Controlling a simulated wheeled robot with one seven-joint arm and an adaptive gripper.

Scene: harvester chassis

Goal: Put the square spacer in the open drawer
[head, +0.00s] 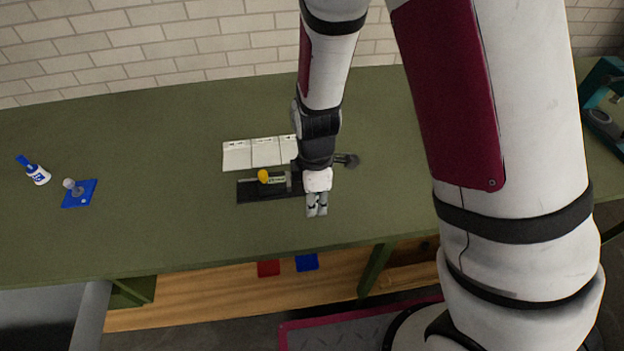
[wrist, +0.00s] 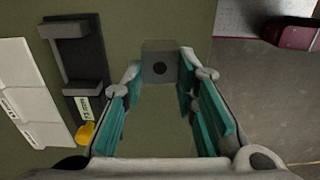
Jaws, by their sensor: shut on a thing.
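In the head view my gripper (head: 317,212) points down over the green bench, right of the black fixture and near the front edge; the spacer cannot be made out there. Below the bench's front edge is a wooden surface (head: 200,298) with a red square (head: 268,268) and a blue square (head: 306,262); I cannot tell for sure that it is the open drawer.
The green bench (head: 160,150) holds a black fixture (head: 250,191) with a yellow knob (head: 263,176), white panels (head: 262,152), a blue plate (head: 80,192) and a blue-white bottle (head: 36,172). A teal machine (head: 603,110) stands far right. The bench's front middle is clear.

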